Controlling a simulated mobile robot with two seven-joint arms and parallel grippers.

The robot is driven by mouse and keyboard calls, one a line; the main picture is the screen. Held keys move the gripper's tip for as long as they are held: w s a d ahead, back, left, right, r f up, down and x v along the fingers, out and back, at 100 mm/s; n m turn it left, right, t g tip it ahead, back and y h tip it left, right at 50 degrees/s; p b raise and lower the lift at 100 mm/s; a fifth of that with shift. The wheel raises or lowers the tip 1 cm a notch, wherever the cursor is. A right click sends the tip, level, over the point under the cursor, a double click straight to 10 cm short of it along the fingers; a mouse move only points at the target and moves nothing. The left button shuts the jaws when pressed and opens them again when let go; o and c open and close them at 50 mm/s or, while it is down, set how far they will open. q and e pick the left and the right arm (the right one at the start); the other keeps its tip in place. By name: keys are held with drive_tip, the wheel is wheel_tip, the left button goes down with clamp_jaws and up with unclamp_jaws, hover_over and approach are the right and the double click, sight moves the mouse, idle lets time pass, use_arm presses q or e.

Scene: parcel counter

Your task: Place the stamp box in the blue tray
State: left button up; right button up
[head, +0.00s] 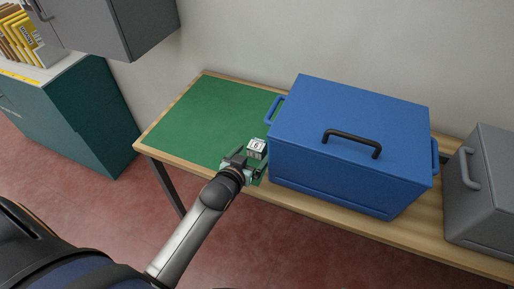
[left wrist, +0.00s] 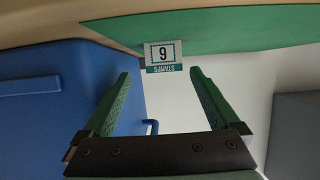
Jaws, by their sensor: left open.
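The stamp box (head: 257,147) is a small white box with a "6" on it and a teal band. It stands by the green mat, close to the left side of a big blue box. My left gripper (head: 250,161) is open just in front of it. In the left wrist view, the stamp box (left wrist: 162,53) shows upside down, just past and between the open fingertips (left wrist: 160,73), with gaps at both sides. The blue box (head: 350,115) has a flat top with a black handle. I see no open blue tray. My right gripper is not in view.
The green mat (head: 203,119) is otherwise clear at the table's left. A side handle (head: 273,108) of the blue box juts toward it. A grey box (head: 485,190) stands at the right. A grey cabinet (head: 110,25) hangs above a teal cabinet (head: 85,120) with folders.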

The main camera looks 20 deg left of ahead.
sight(256, 145)
use_arm(q)
drive_tip(key=shift+a+x, duration=0.15)
drive_tip(key=shift+x, duration=1.15)
drive_tip(key=shift+a+x, duration=0.2)
drive_tip(key=shift+x, duration=1.15)
drive_tip(key=shift+r, duration=0.15)
drive_tip(key=c, duration=1.5)
clamp_jaws()
drive_tip(key=shift+r, duration=0.15)
